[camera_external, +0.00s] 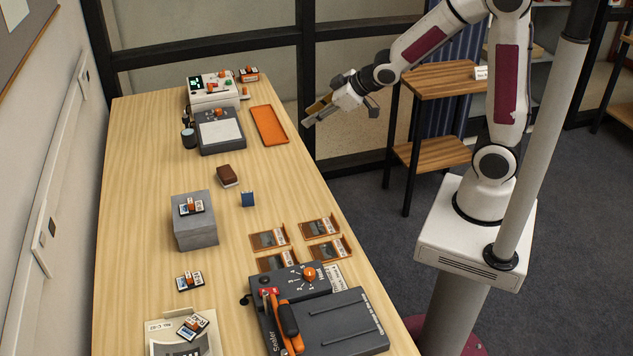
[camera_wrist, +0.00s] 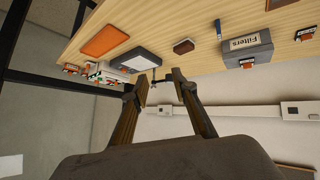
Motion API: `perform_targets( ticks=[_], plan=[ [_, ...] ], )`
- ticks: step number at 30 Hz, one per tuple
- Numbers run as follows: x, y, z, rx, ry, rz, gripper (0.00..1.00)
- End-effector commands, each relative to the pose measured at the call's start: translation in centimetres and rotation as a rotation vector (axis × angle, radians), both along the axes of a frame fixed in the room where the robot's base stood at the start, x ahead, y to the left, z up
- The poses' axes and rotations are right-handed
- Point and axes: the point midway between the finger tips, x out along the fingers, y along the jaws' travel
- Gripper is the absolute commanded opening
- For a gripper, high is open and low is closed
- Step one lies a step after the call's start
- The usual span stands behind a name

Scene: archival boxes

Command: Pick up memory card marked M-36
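Several small memory cards with orange parts lie about the table. One card (camera_external: 190,207) is on top of the grey box (camera_external: 195,236). A second card (camera_external: 189,281) lies on the wood in front of it, and a third (camera_external: 192,326) lies on a paper sheet. Another card (camera_external: 248,74) is beside the machine at the far end. Their markings are too small to read, so I cannot tell which is M-36. My gripper (camera_external: 313,112) is raised near the table's far right edge, away from every card. In the wrist view its fingers (camera_wrist: 163,82) are apart and empty.
An orange tray (camera_external: 269,107) and a dark grey scale-like device (camera_external: 219,148) stand near the far end. A brown block (camera_external: 227,176) and blue piece (camera_external: 248,199) lie mid-table. Brown card holders (camera_external: 269,239) and a sealer (camera_external: 325,325) fill the near right. Mid-table has free room.

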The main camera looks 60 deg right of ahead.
Motion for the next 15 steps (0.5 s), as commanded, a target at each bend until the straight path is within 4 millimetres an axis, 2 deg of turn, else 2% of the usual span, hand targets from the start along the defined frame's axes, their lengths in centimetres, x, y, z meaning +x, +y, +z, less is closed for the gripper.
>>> perform_targets(
  ticks=[6, 15],
  plan=[
    [2.8, 1.9, -2.8, 0.015, -0.039, 0.073, 0.28],
    [5.6, 4.9, -6.6, 0.06, -0.095, 0.177, 0.28]
  ],
)
